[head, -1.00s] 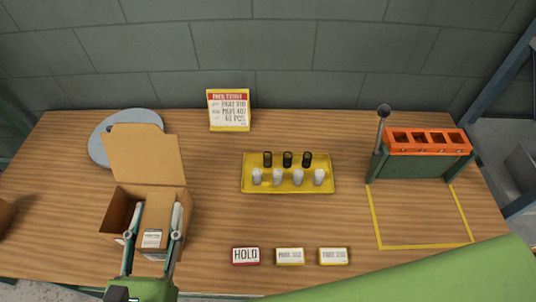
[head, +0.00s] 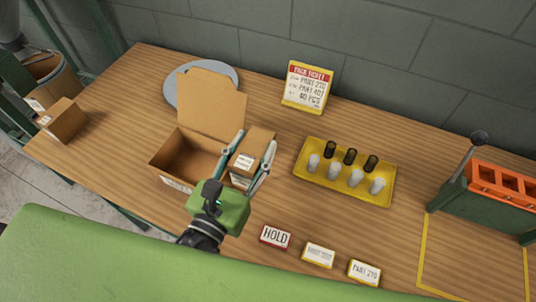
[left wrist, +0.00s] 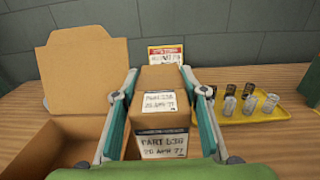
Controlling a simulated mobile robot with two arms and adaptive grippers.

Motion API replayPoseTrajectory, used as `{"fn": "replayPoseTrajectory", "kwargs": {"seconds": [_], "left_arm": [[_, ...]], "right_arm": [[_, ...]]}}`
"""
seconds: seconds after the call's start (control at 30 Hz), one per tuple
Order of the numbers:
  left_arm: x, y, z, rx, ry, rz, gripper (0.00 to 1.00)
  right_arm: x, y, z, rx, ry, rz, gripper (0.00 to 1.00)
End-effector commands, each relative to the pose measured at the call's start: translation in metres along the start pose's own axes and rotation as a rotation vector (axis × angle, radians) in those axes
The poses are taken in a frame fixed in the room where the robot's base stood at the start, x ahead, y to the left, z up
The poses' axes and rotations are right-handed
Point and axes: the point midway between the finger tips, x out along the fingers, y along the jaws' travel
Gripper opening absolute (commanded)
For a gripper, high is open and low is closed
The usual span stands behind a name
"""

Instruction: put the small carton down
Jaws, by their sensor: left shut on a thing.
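The small carton (head: 252,150) is brown with white printed labels. My left gripper (head: 249,158) is shut on it, one finger on each side. It sits just right of the open cardboard box (head: 170,165), whose lid stands up at the back. I cannot tell whether its underside touches the table. In the left wrist view the small carton (left wrist: 165,78) fills the space between the fingers, with labels on its top and front. The open box (left wrist: 40,150) is at the left there. My right gripper is not in view.
A yellow tray (head: 310,177) with black and pale cylinders lies to the right. A ticket sign (head: 306,86) stands behind it, and a grey disc (head: 171,92) lies behind the box. A HOLD sign (head: 275,237) is in front. Another carton (head: 62,120) sits far left.

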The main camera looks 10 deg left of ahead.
Motion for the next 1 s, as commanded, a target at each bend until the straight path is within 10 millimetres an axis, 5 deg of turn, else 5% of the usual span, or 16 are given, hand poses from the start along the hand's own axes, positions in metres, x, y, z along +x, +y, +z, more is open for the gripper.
{"fn": "replayPoseTrajectory", "kwargs": {"seconds": [0.3,0.57,1.0], "left_arm": [[0.043,-0.007,-0.047,-0.001,-0.006,0.0,0.01],[0.052,-0.009,-0.057,-0.001,-0.005,0.0,0.01],[0.056,-0.01,-0.091,-0.003,-0.005,-0.001,0.01]], "right_arm": [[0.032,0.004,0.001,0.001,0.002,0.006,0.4],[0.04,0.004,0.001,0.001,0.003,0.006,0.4],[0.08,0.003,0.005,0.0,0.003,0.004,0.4]]}}
